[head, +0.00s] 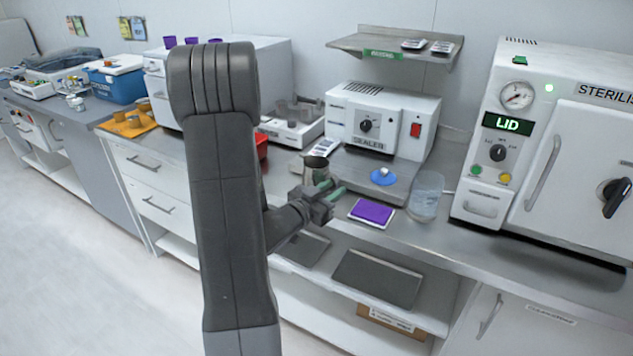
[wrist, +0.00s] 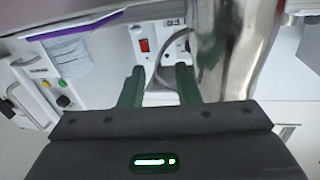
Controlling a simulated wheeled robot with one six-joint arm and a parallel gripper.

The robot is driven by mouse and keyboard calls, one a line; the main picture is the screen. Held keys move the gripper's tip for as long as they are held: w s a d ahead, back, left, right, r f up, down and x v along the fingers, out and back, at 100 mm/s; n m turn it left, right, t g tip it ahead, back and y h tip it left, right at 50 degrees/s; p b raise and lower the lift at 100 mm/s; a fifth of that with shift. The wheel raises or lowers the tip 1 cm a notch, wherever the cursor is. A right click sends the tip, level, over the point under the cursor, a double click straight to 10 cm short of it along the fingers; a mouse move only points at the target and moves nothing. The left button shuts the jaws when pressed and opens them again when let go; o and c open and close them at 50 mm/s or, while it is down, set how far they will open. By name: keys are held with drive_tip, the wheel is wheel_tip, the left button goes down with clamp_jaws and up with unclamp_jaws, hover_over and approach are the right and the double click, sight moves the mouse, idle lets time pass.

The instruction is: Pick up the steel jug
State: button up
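The steel jug (head: 316,168) stands on the steel counter in front of the sealer, partly hidden by my gripper in the head view. In the wrist view its shiny body (wrist: 238,50) fills the upper right, close to the camera, and its curved handle (wrist: 163,62) loops out to the left. My gripper (head: 331,190) is at the jug's near side. In the wrist view its two green fingers (wrist: 159,84) are apart, with part of the handle showing in the gap. I cannot tell whether the handle lies between the fingertips or just beyond them.
A purple pad (head: 372,213) and a clear beaker (head: 426,196) stand right of my gripper. The sealer (head: 383,121) with a blue round item (head: 383,176) is behind. The steriliser (head: 556,150) is at right.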

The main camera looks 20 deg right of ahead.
drive_tip(key=p+x, duration=0.1)
drive_tip(key=x, duration=0.4)
drive_tip(key=shift+s, duration=0.2)
clamp_jaws()
drive_tip(key=shift+r, duration=0.15)
